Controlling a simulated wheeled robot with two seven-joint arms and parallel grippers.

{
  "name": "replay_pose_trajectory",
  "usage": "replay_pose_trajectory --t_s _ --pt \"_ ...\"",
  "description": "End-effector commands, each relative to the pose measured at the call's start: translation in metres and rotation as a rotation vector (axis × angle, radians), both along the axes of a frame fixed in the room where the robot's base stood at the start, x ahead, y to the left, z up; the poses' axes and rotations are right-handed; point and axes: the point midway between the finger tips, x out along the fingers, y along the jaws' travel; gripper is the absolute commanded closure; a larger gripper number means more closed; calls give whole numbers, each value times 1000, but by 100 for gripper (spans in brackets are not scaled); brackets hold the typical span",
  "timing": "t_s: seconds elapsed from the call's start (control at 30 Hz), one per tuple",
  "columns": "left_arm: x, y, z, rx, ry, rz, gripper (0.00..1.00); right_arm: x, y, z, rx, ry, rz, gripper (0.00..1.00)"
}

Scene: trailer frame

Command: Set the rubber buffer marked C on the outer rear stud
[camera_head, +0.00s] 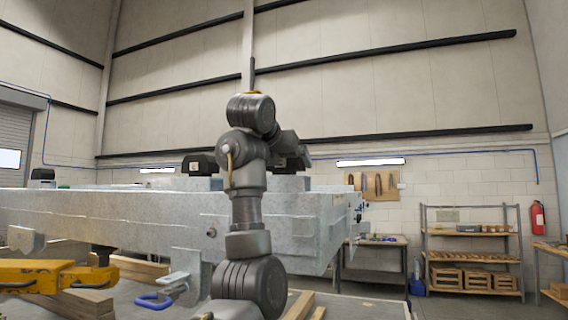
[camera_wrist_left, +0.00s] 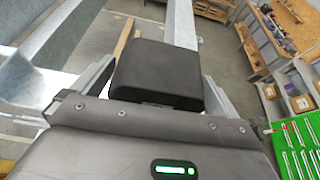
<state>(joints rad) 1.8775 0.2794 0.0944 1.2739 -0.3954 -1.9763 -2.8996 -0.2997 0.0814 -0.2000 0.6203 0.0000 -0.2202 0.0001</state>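My left arm rises through the middle of the head view, and its gripper (camera_head: 293,160) is partly hidden behind its own wrist, over the trailer frame (camera_head: 110,213). In the left wrist view a black block-shaped buffer (camera_wrist_left: 158,72) sits between the two grey fingers, which flank it closely; I take the gripper as shut on it. No letter is readable on its visible face. Another black buffer (camera_head: 200,164) with a small pale label stands on the frame, left of my arm; its letter is too small to read. The outer rear stud cannot be made out. My right gripper is not in view.
A yellow stand (camera_head: 55,277) is at the lower left, by timber beams. A workbench (camera_head: 375,257), a shelf (camera_head: 472,257) with crates and a red extinguisher (camera_head: 537,220) stand along the back wall. Open floor lies between the frame and shelf.

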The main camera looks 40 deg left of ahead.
Motion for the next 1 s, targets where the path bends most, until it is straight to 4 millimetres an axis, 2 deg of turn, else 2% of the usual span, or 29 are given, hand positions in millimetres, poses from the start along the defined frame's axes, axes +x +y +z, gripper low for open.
replay_pose_trajectory --t_s 0.23,0.37,0.73,1.0 --pt "0 0 -1 -1 2 0 0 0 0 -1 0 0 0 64" --pt "-5 -2 -1 0 0 -1 0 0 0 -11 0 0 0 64" --pt "-51 -17 13 0 -2 -1 0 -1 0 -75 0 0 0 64" --pt "-84 -29 34 0 0 -1 0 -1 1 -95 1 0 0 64"
